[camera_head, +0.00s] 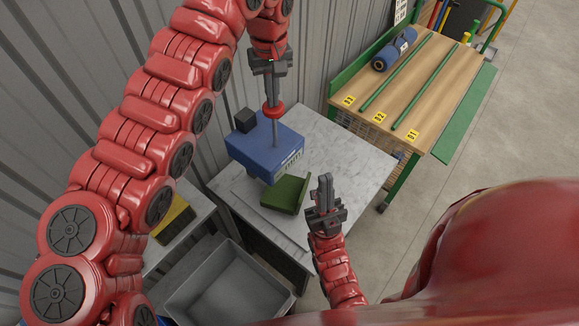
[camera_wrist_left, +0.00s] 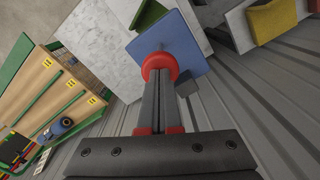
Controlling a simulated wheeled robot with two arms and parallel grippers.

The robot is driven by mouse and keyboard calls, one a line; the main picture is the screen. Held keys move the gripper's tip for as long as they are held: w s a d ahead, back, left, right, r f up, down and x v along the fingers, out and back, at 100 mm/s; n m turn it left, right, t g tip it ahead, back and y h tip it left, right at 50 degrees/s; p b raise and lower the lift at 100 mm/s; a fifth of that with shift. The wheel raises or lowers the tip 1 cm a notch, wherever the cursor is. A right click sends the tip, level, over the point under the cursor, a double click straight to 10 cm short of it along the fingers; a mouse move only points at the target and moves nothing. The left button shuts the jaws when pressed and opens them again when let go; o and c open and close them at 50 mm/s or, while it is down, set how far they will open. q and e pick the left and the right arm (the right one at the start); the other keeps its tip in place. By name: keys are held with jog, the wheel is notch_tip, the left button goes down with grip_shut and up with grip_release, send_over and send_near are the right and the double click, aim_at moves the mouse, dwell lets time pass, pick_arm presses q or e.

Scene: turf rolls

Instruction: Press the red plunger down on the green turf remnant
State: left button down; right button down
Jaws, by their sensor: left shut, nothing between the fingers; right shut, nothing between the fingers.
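The blue press (camera_head: 262,150) stands on a grey marbled table. Its red plunger (camera_head: 275,111) sits above the body on a thin grey rod. The green turf remnant (camera_head: 286,194) lies at the press's front side; its far edge meets the press, and I cannot tell how far it reaches in. My left gripper (camera_head: 271,101) is shut and points down at the plunger; its tips look at or just above the red knob, also seen in the left wrist view (camera_wrist_left: 159,66). Contact is unclear. My right gripper (camera_head: 325,181) is shut and empty, right of the turf.
A wooden bench (camera_head: 425,85) with green rods, yellow number tags and a blue roll (camera_head: 393,50) stands back right. A grey bin (camera_head: 220,290) and a yellow item (camera_head: 175,222) are at lower left. A corrugated wall (camera_head: 322,55) runs behind the table.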

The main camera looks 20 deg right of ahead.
pick_arm(q)
jog(key=shift+f+b, duration=3.45)
jog(key=shift+f, duration=0.9)
jog(key=shift+r, duration=0.2)
notch_tip(320, 180, up, 15)
jog(key=p, duration=1.1)
